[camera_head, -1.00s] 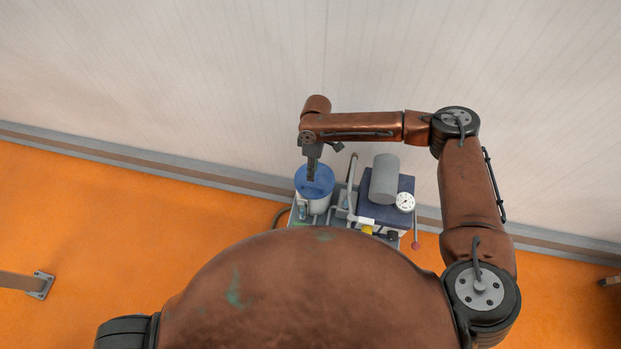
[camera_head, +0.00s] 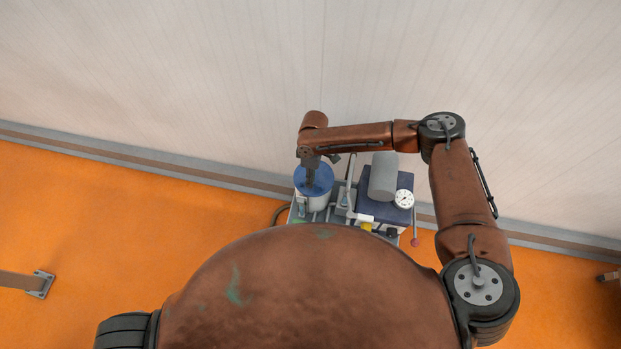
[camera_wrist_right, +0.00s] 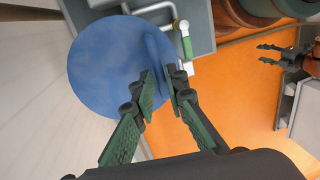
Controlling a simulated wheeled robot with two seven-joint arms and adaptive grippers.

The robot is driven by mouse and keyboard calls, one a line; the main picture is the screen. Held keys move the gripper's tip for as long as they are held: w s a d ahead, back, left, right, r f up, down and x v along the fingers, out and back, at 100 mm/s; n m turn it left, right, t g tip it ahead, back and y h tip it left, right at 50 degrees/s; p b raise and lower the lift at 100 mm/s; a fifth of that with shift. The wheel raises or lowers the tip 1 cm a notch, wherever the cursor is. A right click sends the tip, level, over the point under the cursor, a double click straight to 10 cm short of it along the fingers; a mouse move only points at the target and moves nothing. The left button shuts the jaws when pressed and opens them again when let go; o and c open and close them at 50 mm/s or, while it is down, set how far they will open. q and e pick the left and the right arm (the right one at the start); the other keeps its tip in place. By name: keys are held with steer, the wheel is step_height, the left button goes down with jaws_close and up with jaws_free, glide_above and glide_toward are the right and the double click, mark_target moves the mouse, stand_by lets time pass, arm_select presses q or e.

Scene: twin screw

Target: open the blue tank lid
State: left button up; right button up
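The blue tank lid (camera_head: 322,174) sits on top of a pale cylindrical tank (camera_head: 316,201) in the head view, and looks flat and closed. In the right wrist view the lid (camera_wrist_right: 105,65) is a large blue disc with a raised ridge (camera_wrist_right: 158,45) near its right side. My right gripper (camera_head: 311,186) points down over the lid. Its two fingers (camera_wrist_right: 161,72) are apart, with the end of the ridge near their tips; contact cannot be told. My left gripper (camera_wrist_right: 267,54) shows at the right of the wrist view, fingers apart and empty, away from the lid.
Right of the tank are a grey cylinder (camera_head: 382,177) on a dark blue box, a round white gauge (camera_head: 404,199), pale pipes (camera_head: 351,187) and a red-knobbed lever (camera_head: 415,241). A wall (camera_head: 150,80) stands close behind.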

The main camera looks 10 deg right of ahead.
jaws_close()
stand_by(0.4)
